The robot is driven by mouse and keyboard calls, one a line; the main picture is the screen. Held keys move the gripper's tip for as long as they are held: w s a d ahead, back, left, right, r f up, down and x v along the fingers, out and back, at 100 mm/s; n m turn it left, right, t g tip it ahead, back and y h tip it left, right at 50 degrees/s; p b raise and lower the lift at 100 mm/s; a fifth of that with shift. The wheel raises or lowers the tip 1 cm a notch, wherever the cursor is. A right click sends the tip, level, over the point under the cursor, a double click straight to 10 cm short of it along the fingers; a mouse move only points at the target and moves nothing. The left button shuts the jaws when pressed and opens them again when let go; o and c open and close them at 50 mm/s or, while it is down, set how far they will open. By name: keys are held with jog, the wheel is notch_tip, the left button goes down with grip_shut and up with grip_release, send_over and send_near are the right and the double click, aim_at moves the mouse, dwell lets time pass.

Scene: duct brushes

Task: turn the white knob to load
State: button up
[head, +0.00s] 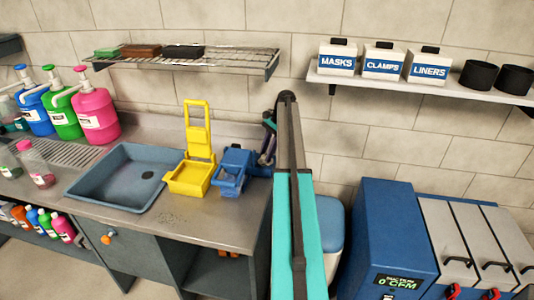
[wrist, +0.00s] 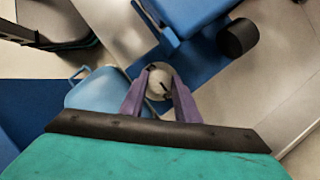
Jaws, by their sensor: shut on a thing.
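The white knob (wrist: 152,71) is in the middle of the wrist view, a pale round shape with a dark mark on its face. My gripper (wrist: 160,84) has purple fingers on either side of the knob and is shut on it. The fingers and their shadowed gap hide part of the knob, and I cannot read any label or the pointer's setting. In the head view my gripper (head: 268,148) shows only in part behind my arm, close to a blue device (head: 231,175) on the counter. The knob is not visible there.
A yellow stand (head: 193,172) and a sink (head: 122,178) are left of the blue device. Pump bottles (head: 92,113) stand further left. A wire shelf (head: 215,60) hangs above. A blue machine (head: 395,235) stands at the right.

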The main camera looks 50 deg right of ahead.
jog(key=shift+w+d+r, duration=0.1)
jog(key=shift+d, duration=0.05)
jog(key=o, duration=0.8)
jog(key=shift+c, duration=0.2)
jog(key=shift+b+v, duration=0.45)
jog(key=shift+v, duration=0.5)
jog(key=v, duration=0.3)
jog(key=shift+r, duration=0.25)
jog(key=shift+p+v, duration=1)
jog(key=shift+p, duration=0.45)
jog(key=shift+d, duration=0.1)
